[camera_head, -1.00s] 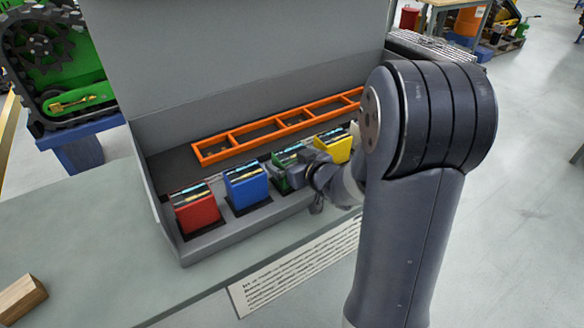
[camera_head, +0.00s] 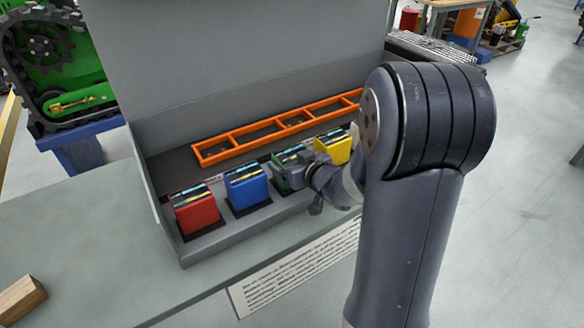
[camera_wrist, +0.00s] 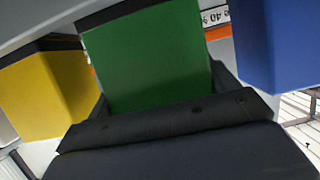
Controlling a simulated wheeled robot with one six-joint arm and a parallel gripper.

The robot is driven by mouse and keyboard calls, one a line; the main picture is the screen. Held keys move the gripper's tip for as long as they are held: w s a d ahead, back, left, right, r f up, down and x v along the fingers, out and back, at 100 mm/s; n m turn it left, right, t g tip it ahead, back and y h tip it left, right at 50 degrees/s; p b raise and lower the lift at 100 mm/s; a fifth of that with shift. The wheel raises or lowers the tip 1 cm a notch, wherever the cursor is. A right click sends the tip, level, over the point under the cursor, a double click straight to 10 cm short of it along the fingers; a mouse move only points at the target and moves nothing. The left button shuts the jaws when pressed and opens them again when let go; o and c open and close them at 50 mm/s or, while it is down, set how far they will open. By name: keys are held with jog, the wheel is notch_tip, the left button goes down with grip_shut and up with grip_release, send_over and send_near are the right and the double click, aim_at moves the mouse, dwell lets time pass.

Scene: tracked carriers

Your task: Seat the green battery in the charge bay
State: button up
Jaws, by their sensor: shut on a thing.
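The green battery (camera_head: 283,173) stands in the row of batteries in the grey case, between the blue and the yellow one. My gripper (camera_head: 305,178) is shut on it and hides much of its front in the head view. In the wrist view the green battery (camera_wrist: 148,58) fills the middle, between the jaws of my gripper (camera_wrist: 165,115). The orange frame (camera_head: 270,133) with several open cells lies behind the row; I cannot tell which part is the charge bay.
The red battery (camera_head: 196,214), blue battery (camera_head: 246,190) and yellow battery (camera_head: 336,152) stand close in the same row. The case's tall grey panel (camera_head: 240,50) rises behind. A wooden block (camera_head: 20,298) lies on the bench at the front left.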

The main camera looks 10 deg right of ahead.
jog(key=shift+r, duration=0.1)
jog(key=shift+c, duration=0.7)
jog(key=shift+r, duration=0.1)
